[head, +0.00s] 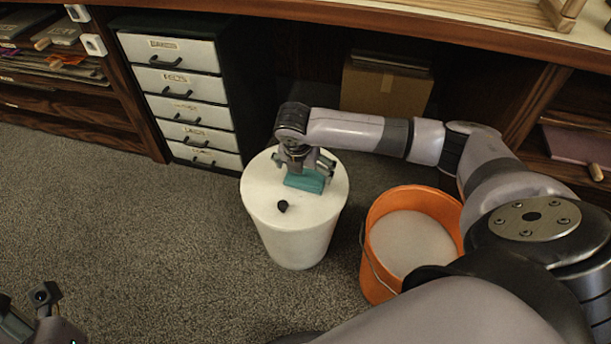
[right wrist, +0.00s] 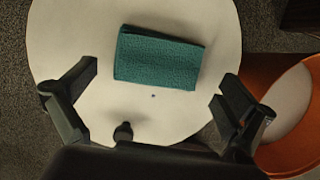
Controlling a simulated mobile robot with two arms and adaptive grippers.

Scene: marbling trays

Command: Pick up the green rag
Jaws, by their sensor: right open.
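The green rag (head: 308,181) lies folded flat on top of a white round bin (head: 295,236). In the right wrist view the rag (right wrist: 158,57) shows whole on the white top (right wrist: 62,30). My right gripper (head: 307,170) is over the rag from above, fingers spread. In the right wrist view its open fingers (right wrist: 160,90) stand wide on either side, below the rag in the picture, with nothing between them touching it. My left gripper (head: 45,300) shows only in part at the lower left corner of the head view, and its jaws are not clear.
A small dark knob (head: 283,206) stands on the bin's top, near the rag. An orange bucket (head: 372,262) with pale contents stands right of the bin. A white drawer unit (head: 190,88) and a cardboard box (head: 385,88) are behind. Carpet at left is clear.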

